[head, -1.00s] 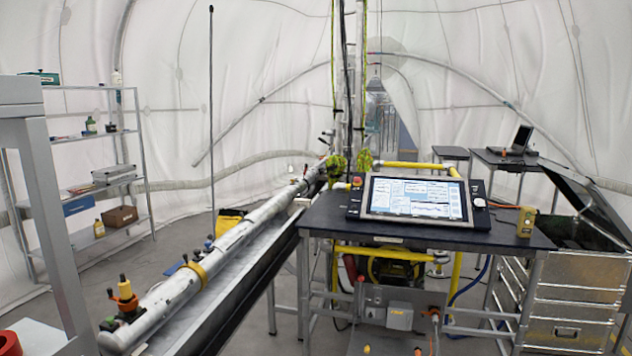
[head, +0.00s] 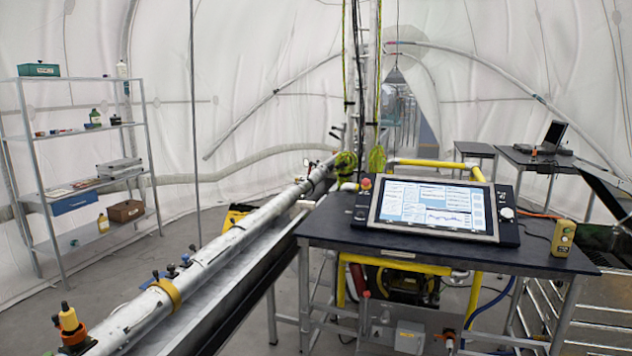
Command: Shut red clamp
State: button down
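I cannot make out a clearly red clamp in this view. A long silvery pipe (head: 232,238) runs from the lower left toward the middle of the picture. An orange fitting with a yellow knob (head: 69,322) sits on its near end, cut by the bottom edge. A yellow band (head: 167,293) goes around the pipe farther up. Small dark knobs and a blue piece (head: 172,270) sit along the pipe, too small to tell if they are clamps or open. My gripper is not in view.
Metal shelves (head: 95,185) stand at the left. A dark trough (head: 235,300) lies along the pipe. Grey floor shows between shelves and pipe.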

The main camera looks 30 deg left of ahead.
aim_at(311, 163)
jog(key=i, duration=1)
jog(key=u, duration=1.3)
jog(key=i, duration=1.25)
jog(key=u, duration=0.25)
